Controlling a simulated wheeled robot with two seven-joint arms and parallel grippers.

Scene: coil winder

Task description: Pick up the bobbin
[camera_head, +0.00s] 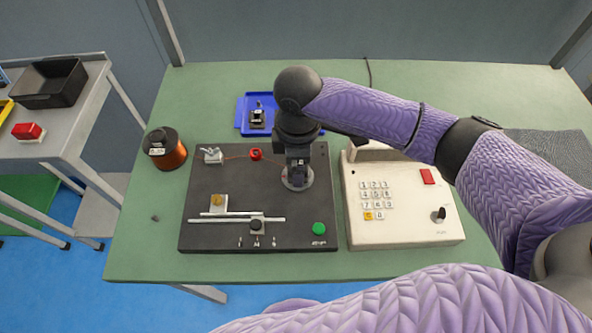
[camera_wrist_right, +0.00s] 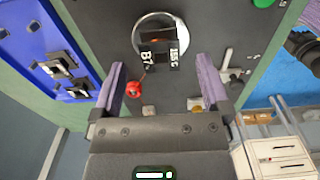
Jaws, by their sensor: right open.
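The bobbin (camera_wrist_right: 174,53), with black flanges marked in white and a dark coppery middle, sits on a round silver plate (camera_wrist_right: 138,38) in the right wrist view. My right gripper (camera_wrist_right: 160,78) is open, with its two purple fingers apart on either side of the bobbin's line; no contact shows. In the head view the right gripper (camera_head: 298,164) points down over the silver plate (camera_head: 298,185) on the dark winder board (camera_head: 215,180) and hides most of the bobbin. My left gripper is not in view.
A blue tray (camera_head: 241,122) with black parts lies behind the board. A copper wire spool (camera_head: 164,149) stands left. A red wire guide (camera_head: 255,154) is near the gripper. A cream keypad box (camera_head: 402,233) stands right.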

